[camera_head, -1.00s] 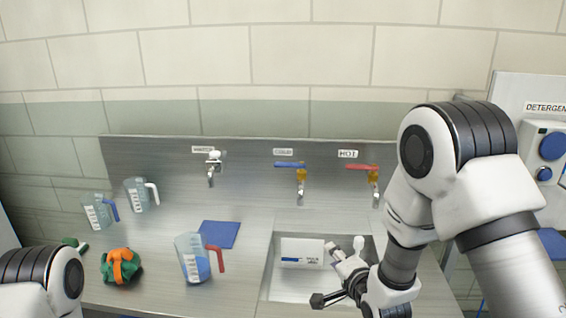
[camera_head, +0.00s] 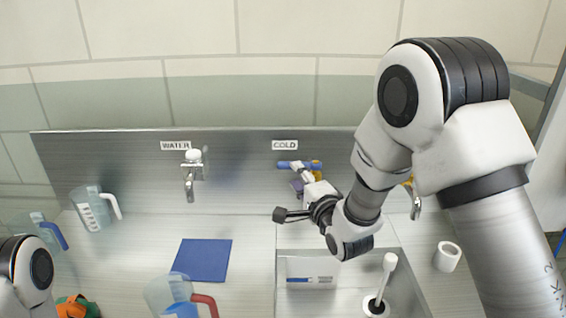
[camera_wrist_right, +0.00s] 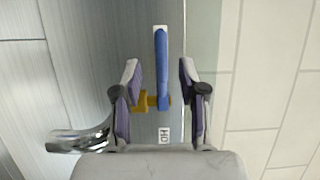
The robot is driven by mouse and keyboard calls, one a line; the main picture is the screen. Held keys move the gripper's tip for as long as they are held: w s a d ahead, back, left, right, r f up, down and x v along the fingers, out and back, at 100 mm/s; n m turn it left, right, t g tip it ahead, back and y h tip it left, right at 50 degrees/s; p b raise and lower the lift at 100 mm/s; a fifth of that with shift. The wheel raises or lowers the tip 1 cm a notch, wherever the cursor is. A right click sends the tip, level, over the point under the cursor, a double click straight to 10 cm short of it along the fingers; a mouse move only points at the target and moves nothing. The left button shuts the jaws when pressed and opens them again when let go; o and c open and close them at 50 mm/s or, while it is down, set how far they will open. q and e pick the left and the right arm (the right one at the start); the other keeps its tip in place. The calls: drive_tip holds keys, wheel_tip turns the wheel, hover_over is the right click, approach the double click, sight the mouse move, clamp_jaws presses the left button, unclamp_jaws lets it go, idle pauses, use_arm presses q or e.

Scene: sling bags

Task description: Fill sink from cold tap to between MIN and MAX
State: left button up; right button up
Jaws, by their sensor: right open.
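The cold tap has a blue lever (camera_head: 290,165) under a COLD label (camera_head: 285,146). My right gripper (camera_head: 297,179) is open at this tap. In the right wrist view the blue lever (camera_wrist_right: 161,65) stands between the two spread fingers (camera_wrist_right: 160,85), apart from both, with its yellow fitting (camera_wrist_right: 140,104) and chrome spout (camera_wrist_right: 80,140) nearby. In the head view my gripper and wrist hide the spout. The sink (camera_head: 408,290) is below, with a white plate with a blue bar (camera_head: 310,268) at its back left. I see no water running. My left gripper is out of view.
A white-handled stopper (camera_head: 388,265) stands in the sink. A white cup-like piece (camera_head: 447,256) is to its right. A WATER tap (camera_head: 190,175), blue mat (camera_head: 202,260), red-handled jug (camera_head: 168,293) and clear jugs (camera_head: 92,208) are left. My right arm largely hides the hot tap (camera_head: 416,205).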

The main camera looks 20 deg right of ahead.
sight(288, 163)
drive_tip(key=w, duration=0.2)
drive_tip(key=w+p, duration=0.1)
drive_tip(key=w, duration=0.1)
drive_tip(key=w+a, duration=0.1)
drive_tip(key=w, duration=0.1)
drive_tip(key=shift+p, duration=0.35)
drive_tip(key=shift+w+f, duration=0.1)
drive_tip(key=shift+w, duration=0.2)
drive_tip(key=shift+s+d, duration=0.15)
drive_tip(key=shift+s, duration=0.15)
drive_tip(key=shift+s+r, duration=0.1)
drive_tip(key=shift+r, duration=0.15)
drive_tip(key=c, duration=0.3)
clamp_jaws()
